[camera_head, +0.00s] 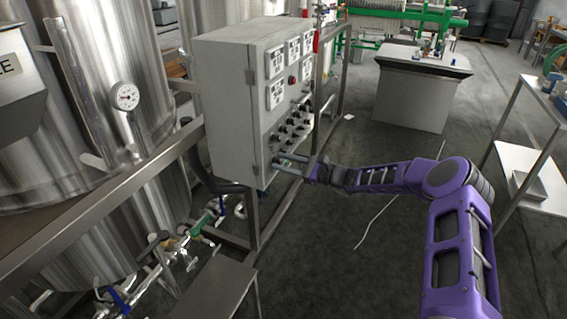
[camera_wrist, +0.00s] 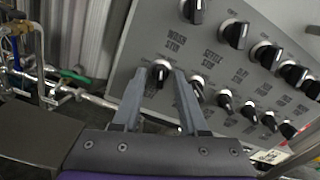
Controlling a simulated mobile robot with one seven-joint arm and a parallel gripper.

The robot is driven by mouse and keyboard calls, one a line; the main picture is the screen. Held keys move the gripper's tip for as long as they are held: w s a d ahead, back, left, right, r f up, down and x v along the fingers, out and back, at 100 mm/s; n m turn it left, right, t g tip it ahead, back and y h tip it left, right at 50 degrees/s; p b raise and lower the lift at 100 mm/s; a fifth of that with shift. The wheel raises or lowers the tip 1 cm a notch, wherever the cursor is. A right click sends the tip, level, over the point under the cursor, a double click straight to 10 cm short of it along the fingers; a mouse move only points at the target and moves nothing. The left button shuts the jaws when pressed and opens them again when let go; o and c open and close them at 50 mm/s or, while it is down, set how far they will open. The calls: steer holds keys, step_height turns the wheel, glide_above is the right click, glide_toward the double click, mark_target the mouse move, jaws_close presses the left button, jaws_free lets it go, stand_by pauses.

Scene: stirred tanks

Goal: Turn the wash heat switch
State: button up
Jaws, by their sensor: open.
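The grey control cabinet (camera_head: 232,105) carries several black rotary switches on its front panel (camera_head: 292,130). In the wrist view the panel (camera_wrist: 150,35) is tilted, with rows of black knobs on pale round bases. My gripper (camera_head: 283,160) is at the panel's lower left corner. In the wrist view my gripper (camera_wrist: 160,84) is open, with its two fingers either side of the leftmost lower knob (camera_wrist: 160,71). I cannot tell whether the fingers touch it. One nearby label seems to read "WASH STOP"; no label legibly reads wash heat, so I cannot tell which knob that is.
Steel tanks (camera_head: 90,130) and a steel frame rail (camera_head: 130,178) stand left of the cabinet. Pipes with valves (camera_head: 180,245) run low beside it. A grey bench (camera_head: 415,95) stands behind. The floor right of the cabinet is open, with a thin cable (camera_head: 375,222).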

steer(key=v, duration=1.7)
steer(key=shift+d, duration=0.15)
